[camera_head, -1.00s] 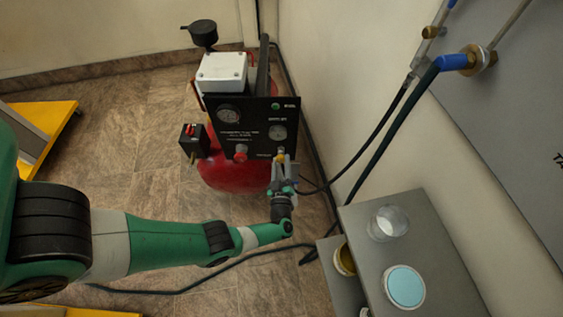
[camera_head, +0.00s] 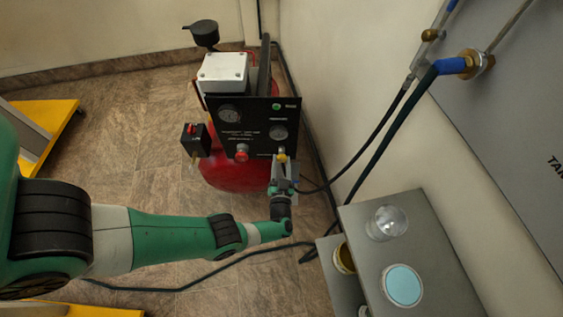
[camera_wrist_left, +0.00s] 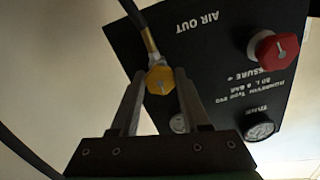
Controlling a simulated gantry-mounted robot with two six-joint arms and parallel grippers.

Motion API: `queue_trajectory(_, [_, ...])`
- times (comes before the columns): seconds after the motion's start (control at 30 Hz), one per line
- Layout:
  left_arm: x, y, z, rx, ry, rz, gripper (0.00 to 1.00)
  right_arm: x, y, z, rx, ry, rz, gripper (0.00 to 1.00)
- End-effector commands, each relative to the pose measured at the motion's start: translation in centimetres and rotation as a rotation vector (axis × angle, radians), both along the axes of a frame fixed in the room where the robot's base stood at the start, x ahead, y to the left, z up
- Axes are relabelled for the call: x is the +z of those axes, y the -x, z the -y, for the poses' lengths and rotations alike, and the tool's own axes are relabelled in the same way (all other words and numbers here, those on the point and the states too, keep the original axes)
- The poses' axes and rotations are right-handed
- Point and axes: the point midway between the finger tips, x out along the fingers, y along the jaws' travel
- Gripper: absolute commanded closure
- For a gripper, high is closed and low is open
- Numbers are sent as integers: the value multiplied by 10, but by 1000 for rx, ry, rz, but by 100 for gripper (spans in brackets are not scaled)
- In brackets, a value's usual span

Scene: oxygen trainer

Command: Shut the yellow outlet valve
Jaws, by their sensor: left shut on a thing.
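The yellow outlet valve (camera_head: 282,157) is a small knob at the lower right of the compressor's black panel (camera_head: 250,130). In the left wrist view the yellow knob (camera_wrist_left: 160,80) sits between my two finger tips, under the "AIR OUT" label, with a brass fitting and dark hose behind it. My left gripper (camera_head: 282,165) reaches up to the panel and is shut on the valve; its fingers (camera_wrist_left: 159,84) flank the knob on both sides. My right gripper is not in view.
A red knob (camera_head: 242,152) and gauges sit on the same panel, above the red tank (camera_head: 235,175). A dark hose (camera_head: 340,180) runs to the wall. A grey bench (camera_head: 355,212) with a glass jar (camera_head: 386,223) and a blue-topped container (camera_head: 404,286) stands to the right.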

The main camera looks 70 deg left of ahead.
Motion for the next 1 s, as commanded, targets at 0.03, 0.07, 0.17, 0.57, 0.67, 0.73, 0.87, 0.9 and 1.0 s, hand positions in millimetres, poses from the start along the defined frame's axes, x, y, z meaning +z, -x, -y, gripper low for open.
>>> queue_trajectory(0.03, [1,0,0,0,-6,-8,100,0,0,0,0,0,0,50])
queue_trajectory(0.07, [1,0,0,0,-8,-12,100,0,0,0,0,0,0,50])
queue_trajectory(0.17, [1,0,0,0,-12,-21,100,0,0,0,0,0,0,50])
queue_trajectory(0.57, [1,0,0,-1,-14,-25,51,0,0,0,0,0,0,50])
queue_trajectory(0.67, [1,0,0,-1,-13,-25,33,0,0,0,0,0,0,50])
queue_trajectory(0.73, [1,0,0,-1,-13,-25,24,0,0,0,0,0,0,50])
queue_trajectory(0.87, [0,0,0,0,-12,-25,24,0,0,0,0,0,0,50])
queue_trajectory(0.9, [0,0,0,0,-12,-25,24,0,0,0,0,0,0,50])
queue_trajectory(1.0, [0,0,1,0,-12,-24,24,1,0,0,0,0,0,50])
